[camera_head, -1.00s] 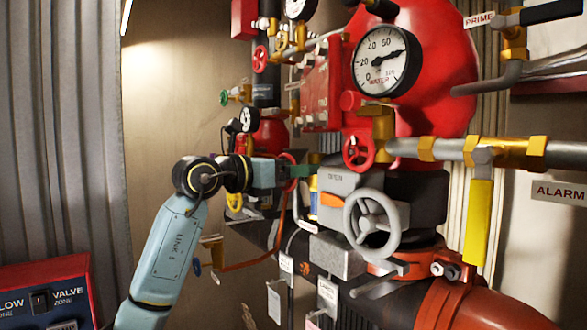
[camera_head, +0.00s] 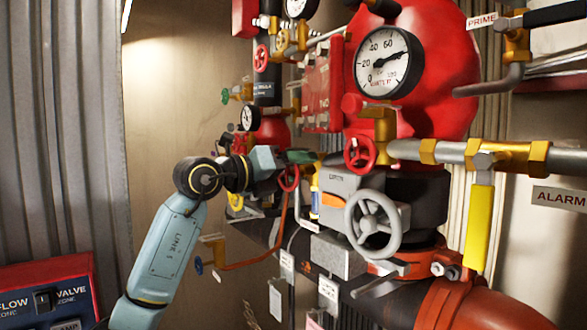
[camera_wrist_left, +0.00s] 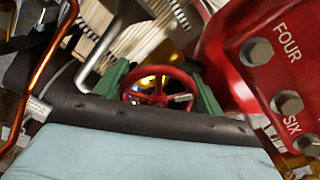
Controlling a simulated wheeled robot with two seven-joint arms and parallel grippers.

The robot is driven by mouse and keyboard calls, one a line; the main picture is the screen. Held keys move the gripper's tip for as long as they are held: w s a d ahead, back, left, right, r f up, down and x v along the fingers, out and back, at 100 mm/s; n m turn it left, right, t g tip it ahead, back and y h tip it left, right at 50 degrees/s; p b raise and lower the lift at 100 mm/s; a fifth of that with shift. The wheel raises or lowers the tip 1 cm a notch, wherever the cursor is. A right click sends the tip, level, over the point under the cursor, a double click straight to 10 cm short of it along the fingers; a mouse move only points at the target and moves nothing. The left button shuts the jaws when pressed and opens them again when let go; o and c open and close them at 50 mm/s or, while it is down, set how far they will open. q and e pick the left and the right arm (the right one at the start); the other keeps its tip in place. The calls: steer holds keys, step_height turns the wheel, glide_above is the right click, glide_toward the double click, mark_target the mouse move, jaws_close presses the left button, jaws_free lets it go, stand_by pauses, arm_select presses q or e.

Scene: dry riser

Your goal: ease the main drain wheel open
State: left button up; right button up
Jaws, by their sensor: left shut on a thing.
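The main drain wheel is a small red spoked handwheel (camera_wrist_left: 160,88), seen face-on in the left wrist view. In the head view part of its red rim (camera_head: 289,180) shows below my left gripper (camera_head: 300,157); the rest is hidden behind the gripper. In the left wrist view the two green fingers of my left gripper (camera_wrist_left: 162,90) stand at opposite sides of the wheel, shut on its rim. No tag naming this wheel is readable. My right gripper is in neither view.
A large grey handwheel (camera_head: 377,223) and another red handwheel (camera_head: 360,155) are to the right of my gripper. A red bolted plate (camera_wrist_left: 265,60) stands close on the right in the wrist view. An orange tube (camera_head: 250,264) runs below. A control panel (camera_head: 45,290) sits at lower left.

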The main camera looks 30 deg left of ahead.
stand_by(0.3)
arm_select(q)
steer(key=o, duration=1)
steer(key=shift+b+v, duration=2.55)
steer(key=shift+v, duration=4.15)
